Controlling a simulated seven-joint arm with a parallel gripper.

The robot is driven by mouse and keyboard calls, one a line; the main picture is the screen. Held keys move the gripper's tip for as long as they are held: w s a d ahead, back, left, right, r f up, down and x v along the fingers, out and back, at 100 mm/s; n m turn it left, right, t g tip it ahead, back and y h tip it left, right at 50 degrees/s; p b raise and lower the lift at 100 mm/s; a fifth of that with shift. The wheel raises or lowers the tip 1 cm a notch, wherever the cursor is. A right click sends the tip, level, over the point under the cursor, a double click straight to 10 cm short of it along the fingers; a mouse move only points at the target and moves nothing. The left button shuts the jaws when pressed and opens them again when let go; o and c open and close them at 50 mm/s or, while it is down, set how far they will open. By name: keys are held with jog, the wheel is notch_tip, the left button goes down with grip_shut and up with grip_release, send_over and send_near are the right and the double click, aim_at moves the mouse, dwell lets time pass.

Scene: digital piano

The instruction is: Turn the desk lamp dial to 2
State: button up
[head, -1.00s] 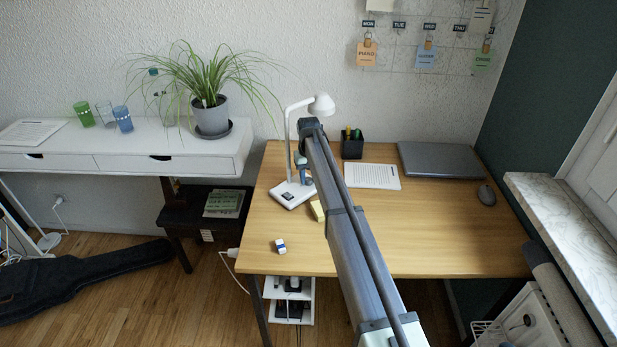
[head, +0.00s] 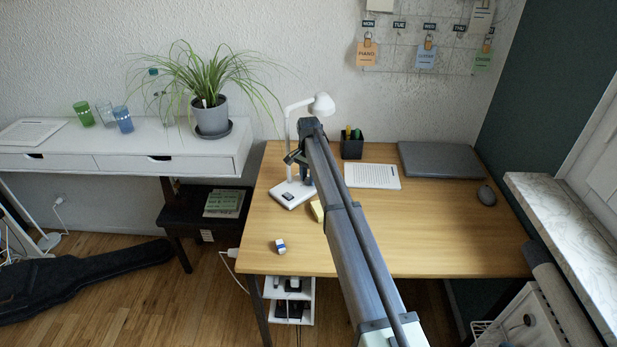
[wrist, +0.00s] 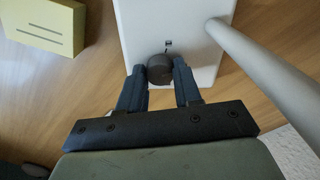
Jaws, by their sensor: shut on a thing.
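The white desk lamp (head: 289,130) stands at the left of the wooden desk, its head bent to the right. Its flat white base also shows in the wrist view (wrist: 200,62). The dark round dial (wrist: 160,66) is on that base. My gripper (wrist: 160,77) is shut on the dial, one finger at each side. A small dark mark is on the base just beyond the dial. I cannot read the dial's setting or any number. In the head view my gripper (head: 304,178) is low at the base, and the dial is hidden.
A pale yellow block (head: 317,211) lies close to the lamp base, also in the wrist view (wrist: 46,24). The lamp's post (wrist: 262,58) rises near my gripper. Papers (head: 372,176), a pen cup (head: 352,148) and a laptop (head: 440,160) are farther right. The desk's front right is clear.

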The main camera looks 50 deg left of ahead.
jog(key=shift+m, duration=1)
jog(key=o, duration=1)
jog(key=shift+o, duration=0.2)
jog(key=shift+r, duration=0.1)
notch_tip(320, 180, up, 14)
jog(key=shift+f, duration=0.2)
